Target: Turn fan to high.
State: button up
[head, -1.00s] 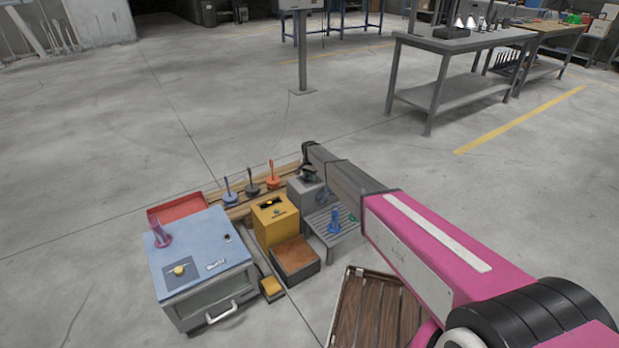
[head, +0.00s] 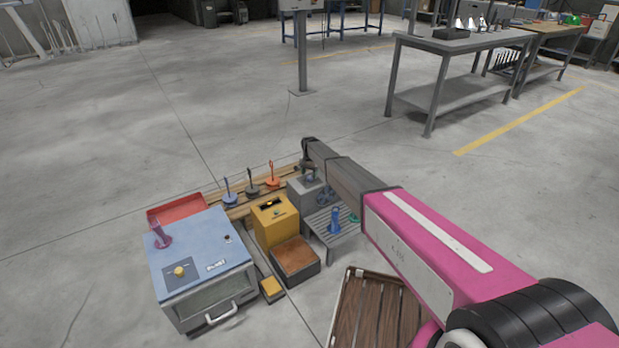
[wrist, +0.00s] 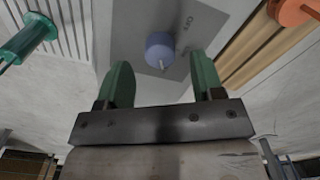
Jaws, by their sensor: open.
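A blue round knob (wrist: 160,50) with a short white pointer line sits on a grey panel (wrist: 205,30) in the wrist view. The pointer line is toward the lower side of the knob in that view.
A yellow box (head: 271,228) and a blue-topped cabinet (head: 200,250) stand left of the grey box. A slatted grey stand (head: 328,238) with a blue upright piece (head: 335,222) is in front. Several coloured pieces stand on wooden rails behind. Open floor lies beyond.

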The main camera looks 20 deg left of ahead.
aim_at(310, 177)
notch_tip(310, 177, up, 8)
dwell(0.4)
